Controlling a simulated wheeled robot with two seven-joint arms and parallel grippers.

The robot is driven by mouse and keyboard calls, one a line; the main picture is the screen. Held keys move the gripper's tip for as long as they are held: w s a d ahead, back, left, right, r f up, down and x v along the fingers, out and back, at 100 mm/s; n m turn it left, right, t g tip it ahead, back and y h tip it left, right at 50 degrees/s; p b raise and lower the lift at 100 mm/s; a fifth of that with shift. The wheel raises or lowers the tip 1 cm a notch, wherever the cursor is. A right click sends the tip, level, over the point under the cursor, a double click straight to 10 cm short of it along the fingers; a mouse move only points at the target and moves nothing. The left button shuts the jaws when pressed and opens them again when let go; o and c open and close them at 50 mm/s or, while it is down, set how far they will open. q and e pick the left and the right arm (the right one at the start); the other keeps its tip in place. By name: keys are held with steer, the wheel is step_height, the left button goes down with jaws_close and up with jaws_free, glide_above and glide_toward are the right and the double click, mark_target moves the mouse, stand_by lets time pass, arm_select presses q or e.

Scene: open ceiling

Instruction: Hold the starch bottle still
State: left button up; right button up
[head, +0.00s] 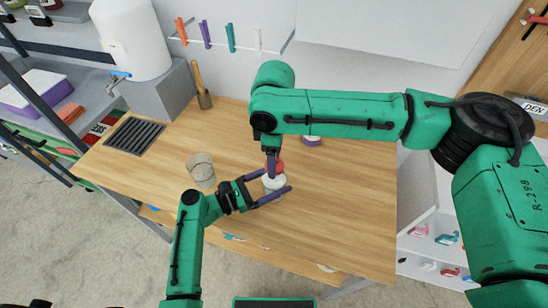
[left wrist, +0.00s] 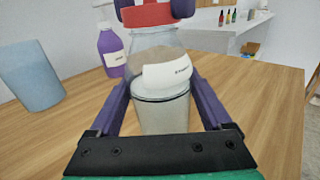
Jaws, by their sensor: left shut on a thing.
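The starch bottle (left wrist: 162,112) stands upright on the wooden table (head: 345,210), with clear walls, pale contents, a white label and a red cap (left wrist: 146,14). The label's writing is too small to read. My left gripper (head: 277,181) is shut on the bottle's body, one purple finger on each side. My right gripper (head: 272,158) comes down from above at the red cap, which also shows in the head view (head: 279,166). Its purple fingertips lie either side of the cap in the left wrist view; whether they press on it I cannot tell.
An empty clear glass (head: 201,170) stands left of the bottle. A purple bottle (left wrist: 111,52) stands behind it. A dark grate (head: 136,136) is set in the table's left end. The table's right part is clear.

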steer(key=shift+r, duration=3.05)
arm_select(q)
steer(key=o, duration=1.5)
steer(key=shift+o, duration=0.2)
steer(key=v, duration=1.1)
steer(key=shift+s+a, duration=0.15)
steer(key=shift+a, duration=0.15)
arm_select(e)
steer(key=shift+a, duration=0.1)
arm_select(q)
steer(key=shift+s+a, duration=0.1)
steer(key=shift+a, duration=0.1)
